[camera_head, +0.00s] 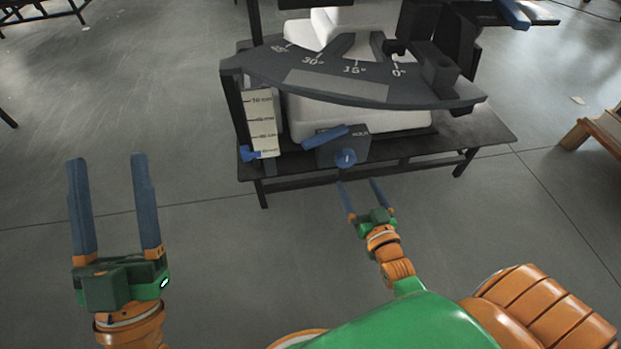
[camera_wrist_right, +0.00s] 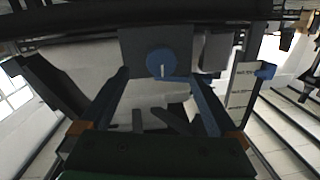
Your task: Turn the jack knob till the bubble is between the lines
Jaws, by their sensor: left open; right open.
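The blue round jack knob (camera_head: 346,158) with a white mark sits on the front of a dark jack box (camera_head: 330,146) at the table's front edge. In the right wrist view the knob (camera_wrist_right: 161,64) faces me, beyond and between the two fingers. My right gripper (camera_head: 361,186) is open just in front of and below the knob, apart from it; its fingers also show in the right wrist view (camera_wrist_right: 163,92). My left gripper (camera_head: 106,162) is open and empty over the floor at the left. I cannot make out a bubble or its lines.
A dark angle scale (camera_head: 335,84) with degree marks overhangs the table (camera_head: 490,130). A white height ruler (camera_head: 262,122) with a blue pointer stands left of the jack. A blue bar (camera_head: 325,138) lies above the knob.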

